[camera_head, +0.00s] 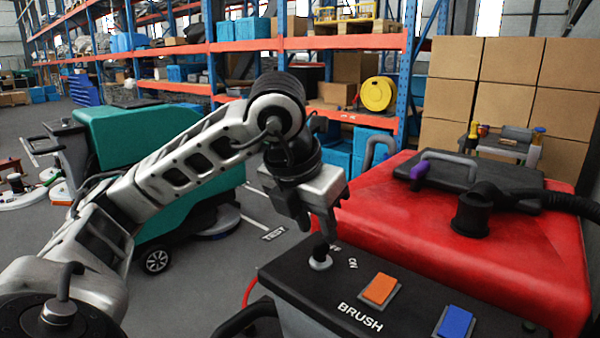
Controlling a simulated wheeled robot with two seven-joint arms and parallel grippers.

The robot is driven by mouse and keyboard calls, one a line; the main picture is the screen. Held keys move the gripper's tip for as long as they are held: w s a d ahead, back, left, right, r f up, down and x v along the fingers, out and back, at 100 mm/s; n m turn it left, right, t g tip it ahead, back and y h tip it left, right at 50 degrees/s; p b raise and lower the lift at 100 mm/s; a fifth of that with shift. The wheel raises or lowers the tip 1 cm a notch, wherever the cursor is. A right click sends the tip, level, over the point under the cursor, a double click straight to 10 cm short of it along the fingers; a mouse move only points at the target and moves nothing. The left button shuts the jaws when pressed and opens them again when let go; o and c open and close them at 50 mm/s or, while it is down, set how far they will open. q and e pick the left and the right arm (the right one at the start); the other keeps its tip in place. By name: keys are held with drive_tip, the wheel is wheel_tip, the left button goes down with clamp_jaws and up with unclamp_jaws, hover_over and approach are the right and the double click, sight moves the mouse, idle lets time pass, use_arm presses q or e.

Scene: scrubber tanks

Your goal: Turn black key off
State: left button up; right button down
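The black key (320,249) stands in a round silver switch on the dark control panel (284,268) of the red machine. Its ON label is to the right of it; the other label is partly hidden. My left gripper (316,231) points down just above the key, with its fingertips close to the key's top. Its two fingers look apart, with nothing visible between them. I cannot tell whether a finger touches the key. My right gripper is not in view.
An orange button (380,289) marked BRUSH and a blue button (455,322) sit on the same panel. The red tank (440,235) with a black hose fitting (472,212) lies behind. A teal scrubber (150,130) stands at the left, behind my arm.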

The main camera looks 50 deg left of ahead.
use_arm(q)
drive_tip(key=p+v, duration=0.2)
drive_tip(key=v, duration=1)
drive_tip(key=shift+r, duration=0.3)
